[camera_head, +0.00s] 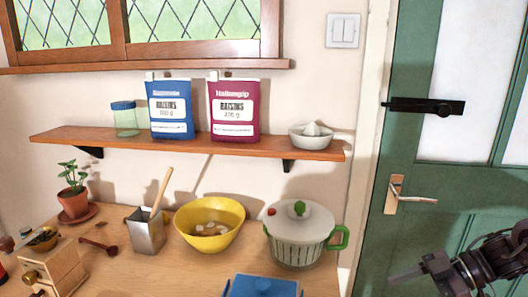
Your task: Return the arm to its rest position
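My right gripper (405,274) shows at the lower right edge, in front of the green door and to the right of the counter. It points left, and nothing can be seen held in it. Its fingers overlap from this side, so I cannot tell whether it is open or shut. Part of my dark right arm (498,259) runs out of the picture at the right. My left arm and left gripper are not in view.
The wooden counter (115,268) holds a yellow bowl (210,240), a metal container (146,232), a salad spinner (299,240), a potted plant (73,196) and a blue lidded box (262,287). A shelf (270,147) hangs above. The green door's handle (405,197) sticks out above my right gripper.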

